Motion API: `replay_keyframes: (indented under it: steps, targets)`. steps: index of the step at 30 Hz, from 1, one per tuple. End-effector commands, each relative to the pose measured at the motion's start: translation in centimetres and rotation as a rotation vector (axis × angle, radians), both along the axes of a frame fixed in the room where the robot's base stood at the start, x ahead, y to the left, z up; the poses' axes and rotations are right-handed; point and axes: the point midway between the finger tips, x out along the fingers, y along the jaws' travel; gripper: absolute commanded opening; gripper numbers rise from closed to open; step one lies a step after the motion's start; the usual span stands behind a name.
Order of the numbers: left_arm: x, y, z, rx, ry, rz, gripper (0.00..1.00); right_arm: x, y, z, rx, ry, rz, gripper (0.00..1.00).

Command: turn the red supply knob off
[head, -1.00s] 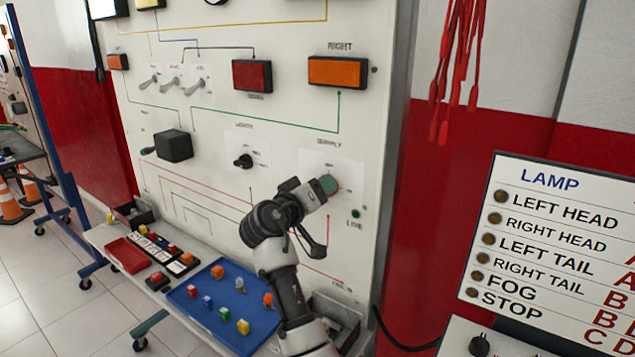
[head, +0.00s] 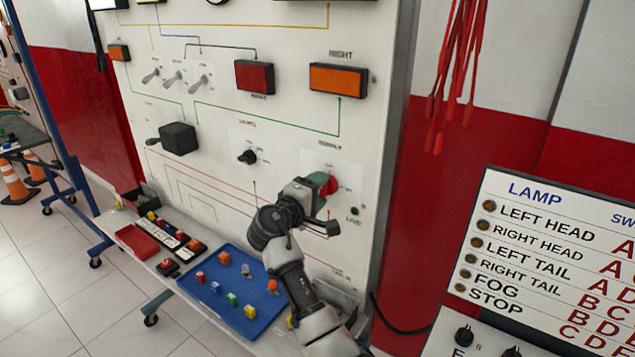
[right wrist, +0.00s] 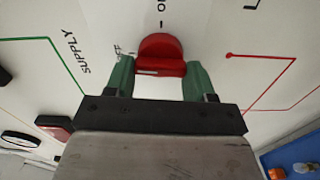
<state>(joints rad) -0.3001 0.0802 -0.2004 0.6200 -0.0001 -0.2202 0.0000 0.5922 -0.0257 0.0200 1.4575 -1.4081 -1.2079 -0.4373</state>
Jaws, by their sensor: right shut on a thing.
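The red supply knob (head: 333,186) is on the white panel under the SUPPLY label. My right gripper (head: 322,184) reaches it from below left, its green fingertips at the knob. In the right wrist view, the red knob (right wrist: 160,50) sits between the two green fingers of my right gripper (right wrist: 160,76), which is shut on it. A short white mark shows on the left part of the knob's bar. A label beside the left finger is partly hidden; another label stands at the top edge. My left gripper is not in view.
A black rotary knob (head: 247,157) and a black box (head: 179,138) are on the panel to the left. A blue tray (head: 262,318) with small coloured parts lies on the bench below. A lamp chart board (head: 560,240) stands at right. Red leads (head: 455,70) hang above.

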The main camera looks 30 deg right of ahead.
Motion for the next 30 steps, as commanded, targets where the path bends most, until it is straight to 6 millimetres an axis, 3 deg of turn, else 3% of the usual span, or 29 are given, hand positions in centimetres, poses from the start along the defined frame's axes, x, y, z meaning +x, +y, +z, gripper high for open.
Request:
replay_keyframes:
  steps: [6,23,24,28,30]
  targets:
    - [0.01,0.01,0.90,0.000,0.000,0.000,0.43,0.01,-0.11,0.31,-0.031,0.063,-0.001,0.30]
    - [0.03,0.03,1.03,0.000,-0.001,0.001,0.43,0.01,-0.13,0.23,-0.041,0.085,-0.001,0.31]
    - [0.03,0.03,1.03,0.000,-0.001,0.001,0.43,0.00,-0.13,0.23,-0.041,0.085,-0.001,0.60]
    - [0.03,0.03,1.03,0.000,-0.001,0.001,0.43,0.01,-0.10,0.15,-0.041,0.085,-0.001,0.80]
    - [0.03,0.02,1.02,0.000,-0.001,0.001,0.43,0.01,-0.07,0.11,-0.039,0.084,-0.001,0.80]
